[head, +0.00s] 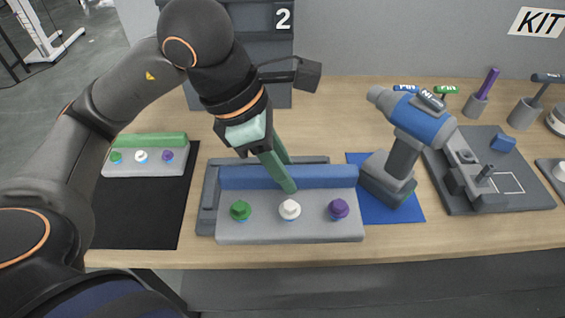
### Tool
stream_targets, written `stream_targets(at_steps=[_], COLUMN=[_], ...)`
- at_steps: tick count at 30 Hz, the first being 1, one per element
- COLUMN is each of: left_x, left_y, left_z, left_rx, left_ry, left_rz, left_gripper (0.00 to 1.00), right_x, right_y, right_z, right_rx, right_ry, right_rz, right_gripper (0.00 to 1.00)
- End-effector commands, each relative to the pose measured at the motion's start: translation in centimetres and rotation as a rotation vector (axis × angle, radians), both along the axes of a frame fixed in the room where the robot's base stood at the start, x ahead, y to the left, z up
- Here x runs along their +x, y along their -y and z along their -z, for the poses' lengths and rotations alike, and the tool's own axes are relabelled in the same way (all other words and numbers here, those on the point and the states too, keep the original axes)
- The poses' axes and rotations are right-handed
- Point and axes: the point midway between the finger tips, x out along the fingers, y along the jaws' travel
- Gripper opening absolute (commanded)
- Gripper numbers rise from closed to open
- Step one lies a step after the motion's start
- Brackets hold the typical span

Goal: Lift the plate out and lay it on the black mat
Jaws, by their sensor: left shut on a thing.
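The grey plate (265,232) has a blue bar (325,175) along its back and green, white and purple knobs in a row. My left gripper (288,178) has its green fingers on either side of the blue bar and is shut on it. The plate overlaps a dark grey tray (206,200) and sticks out past it at the front and right; it looks raised above it. The black mat (150,220) lies to the left. A similar plate (125,168) with a green bar stands at its back part. My right gripper is not in view.
A blue-and-grey drill-like tool (422,122) stands upright on a blue mat (385,212), close to the plate's right. A dark fixture board (515,190) is farther right, with holders behind it. The front of the black mat is bare.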

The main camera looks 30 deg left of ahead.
Motion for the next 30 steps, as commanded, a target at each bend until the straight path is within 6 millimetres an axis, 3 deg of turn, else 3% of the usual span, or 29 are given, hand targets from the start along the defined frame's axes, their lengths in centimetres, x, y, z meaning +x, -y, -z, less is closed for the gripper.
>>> stream_targets(at_steps=[30], left_x=[0.08], left_y=[0.02], left_z=[-1.2], left_rx=[-0.003], left_ry=[0.003], left_rz=[0.0], left_gripper=[0.0], right_x=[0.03], right_y=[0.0], right_z=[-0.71], right_rx=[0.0], right_ry=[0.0], right_rz=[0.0], right_gripper=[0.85])
